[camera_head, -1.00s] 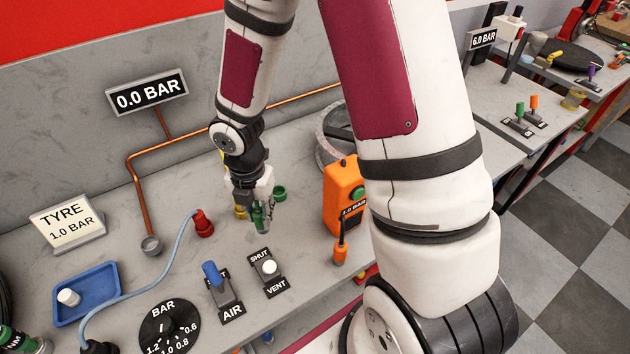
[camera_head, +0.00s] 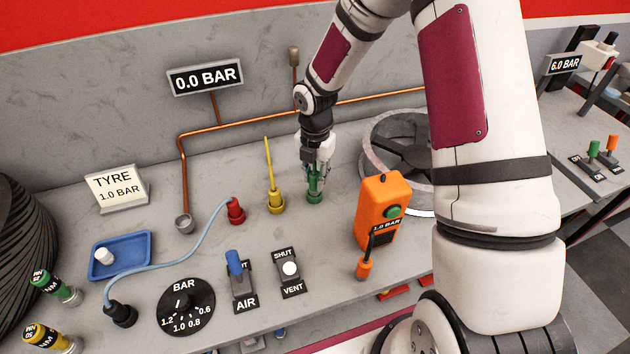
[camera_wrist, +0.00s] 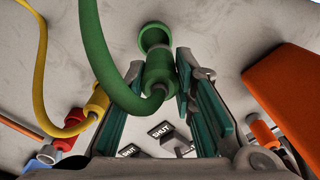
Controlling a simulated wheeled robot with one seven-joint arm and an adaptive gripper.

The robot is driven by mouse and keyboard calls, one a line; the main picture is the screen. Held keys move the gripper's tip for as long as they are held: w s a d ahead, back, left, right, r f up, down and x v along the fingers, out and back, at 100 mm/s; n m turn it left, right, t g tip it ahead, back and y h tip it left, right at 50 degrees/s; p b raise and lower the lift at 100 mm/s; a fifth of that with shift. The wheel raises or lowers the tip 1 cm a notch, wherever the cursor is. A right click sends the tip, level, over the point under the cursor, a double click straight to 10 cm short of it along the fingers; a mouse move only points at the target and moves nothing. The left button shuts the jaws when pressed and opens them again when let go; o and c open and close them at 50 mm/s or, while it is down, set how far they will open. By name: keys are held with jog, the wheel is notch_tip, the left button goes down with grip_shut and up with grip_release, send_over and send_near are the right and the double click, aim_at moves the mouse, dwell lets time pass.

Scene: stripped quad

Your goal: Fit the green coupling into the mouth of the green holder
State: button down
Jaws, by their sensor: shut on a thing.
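My gripper (camera_head: 318,180) is shut on the green coupling (camera_head: 315,181), which hangs roughly upright just above the green holder (camera_head: 314,197). In the wrist view, the green coupling (camera_wrist: 160,72) sits between the teal finger pads of my gripper (camera_wrist: 160,95), with a thick green hose looping from it. The round open mouth of the green holder (camera_wrist: 155,31) shows beyond the coupling and partly behind it. The coupling looks close to the mouth; whether they touch I cannot tell.
A yellow holder (camera_head: 275,203) with a yellow hose and a red holder (camera_head: 236,212) with a blue hose stand to the left. An orange box (camera_head: 380,205) stands to the right. A grey wheel rim (camera_head: 385,125) lies behind. Switches (camera_head: 289,269) stand in front.

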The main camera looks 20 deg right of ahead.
aim_at(315, 182)
jog(key=shift+w+d+f, duration=0.1)
jog(key=shift+w+d, duration=0.05)
jog(key=shift+w, duration=0.5)
jog(key=shift+f+p, duration=0.35)
jog(key=shift+f, duration=1.35)
jog(key=shift+f, duration=0.15)
jog(key=c, duration=1.3)
grip_release()
jog(key=shift+c, duration=0.2)
